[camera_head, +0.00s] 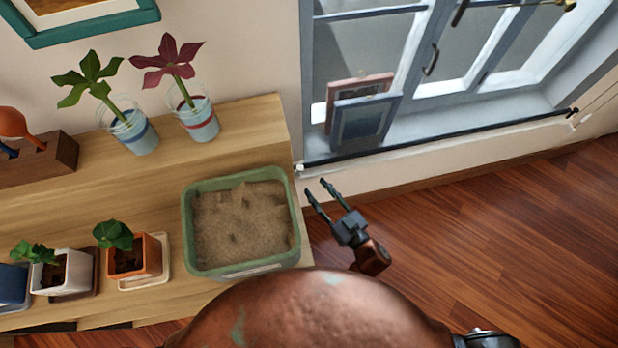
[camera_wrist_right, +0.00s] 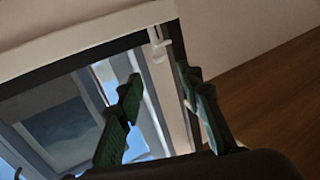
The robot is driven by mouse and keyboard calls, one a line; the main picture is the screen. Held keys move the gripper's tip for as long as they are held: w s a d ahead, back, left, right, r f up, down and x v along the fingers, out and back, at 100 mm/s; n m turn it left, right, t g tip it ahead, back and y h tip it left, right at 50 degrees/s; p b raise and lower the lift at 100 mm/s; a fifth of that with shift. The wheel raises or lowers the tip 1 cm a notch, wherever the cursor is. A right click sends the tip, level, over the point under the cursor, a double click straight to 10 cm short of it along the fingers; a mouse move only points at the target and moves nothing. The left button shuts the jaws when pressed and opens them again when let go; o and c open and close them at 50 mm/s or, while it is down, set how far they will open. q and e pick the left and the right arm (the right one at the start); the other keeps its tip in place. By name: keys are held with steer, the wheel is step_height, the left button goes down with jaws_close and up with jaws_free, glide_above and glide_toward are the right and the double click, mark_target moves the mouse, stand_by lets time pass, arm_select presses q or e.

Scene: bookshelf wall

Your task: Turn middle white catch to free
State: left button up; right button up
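A small white catch (camera_head: 299,168) sits at the near left corner of the window frame in the head view. A white catch (camera_wrist_right: 157,38) also shows on the dark-edged frame in the right wrist view, beyond the fingertips. I cannot tell whether it is the middle one. Another small pale fitting (camera_head: 572,125) is at the window's right end. My right gripper (camera_head: 318,189) is open and empty, just below and right of the left-corner catch, apart from it. Its two fingers also show in the wrist view (camera_wrist_right: 160,80). My left gripper is not in view.
The window (camera_head: 420,80) has a dark handle (camera_head: 432,60), and framed pictures (camera_head: 362,120) lean inside it. A green sand tray (camera_head: 188,225) stands on the wooden shelf (camera_head: 250,120) left of my right gripper, with potted plants (camera_head: 134,258) further left. The wooden floor (camera_head: 480,220) is clear.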

steer(key=shift+v, duration=2.1)
